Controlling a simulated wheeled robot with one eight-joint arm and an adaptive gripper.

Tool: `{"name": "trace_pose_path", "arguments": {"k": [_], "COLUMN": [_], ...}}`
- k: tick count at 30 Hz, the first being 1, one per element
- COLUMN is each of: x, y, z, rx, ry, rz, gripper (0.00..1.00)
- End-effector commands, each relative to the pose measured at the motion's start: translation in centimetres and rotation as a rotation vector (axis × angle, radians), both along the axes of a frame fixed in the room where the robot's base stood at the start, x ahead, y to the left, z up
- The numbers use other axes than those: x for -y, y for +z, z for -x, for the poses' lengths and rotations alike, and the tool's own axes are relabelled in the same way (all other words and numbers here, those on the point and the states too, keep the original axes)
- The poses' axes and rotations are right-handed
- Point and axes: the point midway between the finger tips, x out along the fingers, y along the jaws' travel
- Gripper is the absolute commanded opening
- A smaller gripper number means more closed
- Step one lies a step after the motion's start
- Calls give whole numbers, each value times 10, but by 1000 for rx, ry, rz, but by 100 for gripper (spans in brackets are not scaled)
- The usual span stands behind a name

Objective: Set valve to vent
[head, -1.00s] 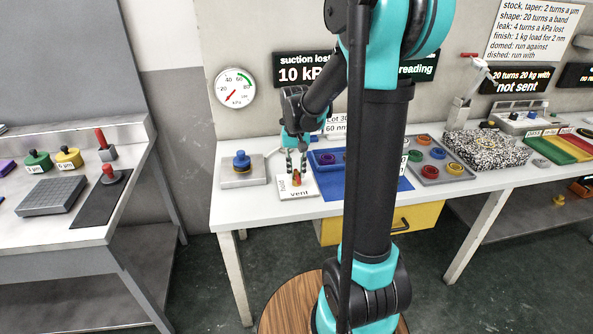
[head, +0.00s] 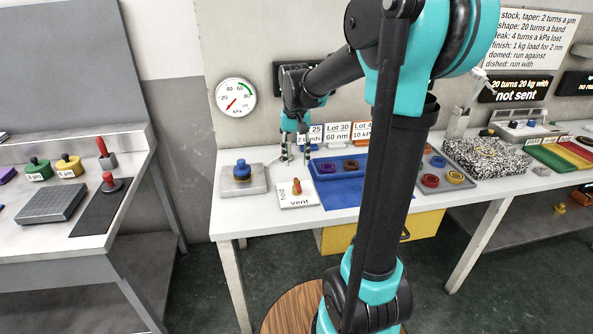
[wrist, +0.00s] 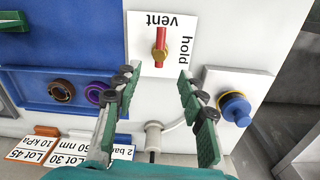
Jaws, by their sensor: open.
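The valve has a red lever on a brass hub (wrist: 160,54) and sits on a white plate (head: 297,204) marked "hold" and "vent". In the wrist view the lever points from the hub toward "vent". The valve (head: 296,187) also shows in the head view, near the table's front. My gripper (head: 295,158) is open and empty, behind and clear of the valve. In the wrist view its fingers (wrist: 157,82) stand apart, with the valve beyond them. The suction gauge (head: 236,97) on the wall has its red needle pointing to the lower left.
A blue-knobbed piece (head: 242,170) on a grey pad stands left of the valve plate. A blue tray (head: 340,170) with rings lies to the right. Lot cards (head: 337,133) stand behind. A grey hose fitting (wrist: 153,137) lies near the fingers.

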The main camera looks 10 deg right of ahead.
Motion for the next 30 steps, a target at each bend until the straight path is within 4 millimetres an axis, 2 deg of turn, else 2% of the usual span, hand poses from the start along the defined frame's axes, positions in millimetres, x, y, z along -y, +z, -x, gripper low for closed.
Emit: {"name": "trace_pose_path", "arguments": {"k": [3,9,20,23,25,30], "x": [0,-1,0,3,8,25], "y": [18,33,34,25,12,-42], "z": [0,0,1,9,23,82], "rx": [0,0,1,18,47,164], "ry": [0,0,0,5,16,61], "rz": [0,0,0,-2,-6,-14], "gripper": [41,41,41,41,41,41]}}
